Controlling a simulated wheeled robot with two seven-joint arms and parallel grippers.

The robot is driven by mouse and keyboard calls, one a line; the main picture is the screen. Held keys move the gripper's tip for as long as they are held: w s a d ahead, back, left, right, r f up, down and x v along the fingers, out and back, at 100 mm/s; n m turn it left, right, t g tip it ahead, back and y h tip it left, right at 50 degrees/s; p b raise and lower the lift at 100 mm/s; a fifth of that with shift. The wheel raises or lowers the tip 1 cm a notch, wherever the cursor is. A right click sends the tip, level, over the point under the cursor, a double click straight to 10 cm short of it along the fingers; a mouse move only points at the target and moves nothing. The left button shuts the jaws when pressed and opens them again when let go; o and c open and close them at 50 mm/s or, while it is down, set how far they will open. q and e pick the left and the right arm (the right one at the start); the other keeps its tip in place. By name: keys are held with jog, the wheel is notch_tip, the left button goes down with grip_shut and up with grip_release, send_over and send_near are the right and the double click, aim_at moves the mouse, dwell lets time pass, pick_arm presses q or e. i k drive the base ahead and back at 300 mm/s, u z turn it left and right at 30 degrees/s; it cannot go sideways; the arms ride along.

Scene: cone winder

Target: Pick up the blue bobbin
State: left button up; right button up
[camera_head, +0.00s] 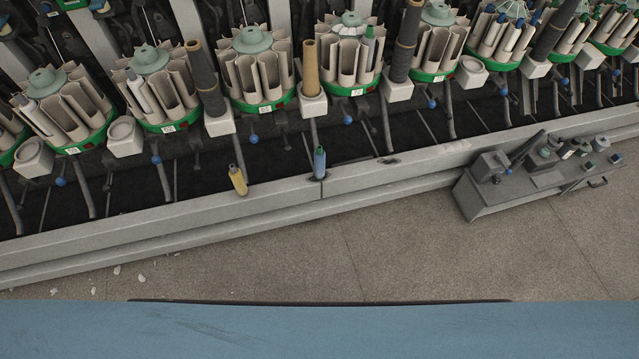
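The blue bobbin (319,162) stands roughly upright on the grey front ledge of the cone winder (285,195), near the middle of the head view. It is small and narrows toward its top. A yellow bobbin (238,180) is to its left on the same ledge, leaning slightly. Neither of my grippers is in the head view, so I cannot see whether they are open or shut. Nothing covers the blue bobbin.
Winding units with green-based bobbin magazines (258,70) line the machine behind the ledge. A grey cart (500,195) with tools and bobbins stands at the right. Bare floor (330,260) lies before the machine, with white scraps at the left. A blue surface (320,330) fills the bottom edge.

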aim_at(320, 154)
jog(key=u, duration=0.1)
jog(key=i, duration=1.2)
jog(key=z, duration=0.75)
